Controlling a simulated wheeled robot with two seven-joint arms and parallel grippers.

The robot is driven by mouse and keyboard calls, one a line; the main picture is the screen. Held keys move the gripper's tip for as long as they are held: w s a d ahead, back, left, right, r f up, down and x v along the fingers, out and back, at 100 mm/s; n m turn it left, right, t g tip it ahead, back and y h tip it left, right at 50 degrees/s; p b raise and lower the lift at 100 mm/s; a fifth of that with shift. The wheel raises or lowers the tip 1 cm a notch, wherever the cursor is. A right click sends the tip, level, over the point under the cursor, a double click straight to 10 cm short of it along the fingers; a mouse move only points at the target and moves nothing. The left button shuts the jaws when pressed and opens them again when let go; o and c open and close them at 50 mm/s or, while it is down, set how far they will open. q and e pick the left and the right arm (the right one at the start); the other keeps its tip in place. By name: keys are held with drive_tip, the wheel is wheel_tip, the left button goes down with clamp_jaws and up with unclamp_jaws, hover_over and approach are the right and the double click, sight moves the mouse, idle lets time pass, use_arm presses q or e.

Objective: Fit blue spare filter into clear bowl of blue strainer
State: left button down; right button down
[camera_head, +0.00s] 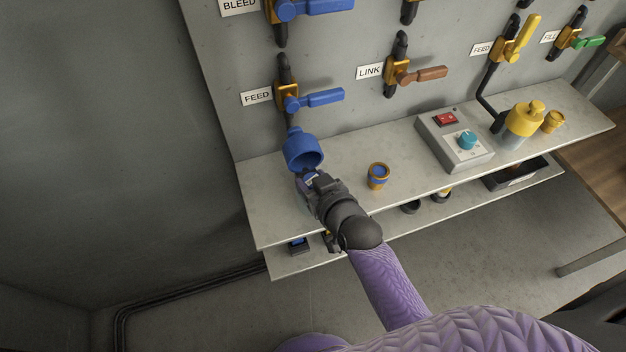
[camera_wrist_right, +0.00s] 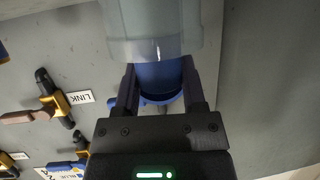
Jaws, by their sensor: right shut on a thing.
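The blue strainer's head (camera_head: 300,150) hangs under the FEED valve at the left, its open end facing down. My right gripper (camera_head: 312,182) is just under it, shut on the clear bowl (camera_wrist_right: 152,30). In the head view the gripper hides most of the bowl. I cannot tell whether bowl and head touch. The blue spare filter (camera_head: 378,171) seems to be the blue in a gold-rimmed cup, on the shelf right of my gripper. My left gripper is not in view.
A grey control box (camera_head: 455,140) with red and teal controls stands on the upper shelf (camera_head: 270,215). A yellow strainer (camera_head: 525,118) and gold cup (camera_head: 552,121) are farther right. Below are a black tray (camera_head: 515,173) and small dark items. Shelf around the blue-and-gold cup is clear.

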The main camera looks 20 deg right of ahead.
drive_tip(key=shift+c, duration=1.4)
unclamp_jaws()
drive_tip(key=shift+f, duration=0.1)
drive_tip(key=shift+o, duration=0.6)
drive_tip(key=p+v, duration=0.5)
drive_tip(key=v, duration=0.6)
drive_tip(key=s+d+f+g+h, duration=0.1)
drive_tip(key=s+f+g, duration=0.3)
drive_tip(key=s+f, duration=0.55)
drive_tip(key=s+d+f+g, duration=0.1)
drive_tip(key=s+f+g, duration=0.5)
drive_tip(key=f, duration=0.7)
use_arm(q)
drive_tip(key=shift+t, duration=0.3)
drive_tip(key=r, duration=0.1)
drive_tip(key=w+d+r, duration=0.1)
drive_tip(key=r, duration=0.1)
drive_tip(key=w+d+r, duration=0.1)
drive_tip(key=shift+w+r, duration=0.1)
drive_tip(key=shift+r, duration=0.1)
use_arm(e)
drive_tip(key=s+d+f+g, duration=0.1)
drive_tip(key=s+f, duration=0.1)
drive_tip(key=s, duration=0.4)
drive_tip(key=s+d+f+g+h, duration=0.1)
drive_tip(key=s+d+f, duration=0.1)
drive_tip(key=s, duration=0.5)
drive_tip(key=shift+f+n+g, duration=0.15)
drive_tip(key=shift+n+g, duration=0.25)
drive_tip(key=shift+d, duration=0.1)
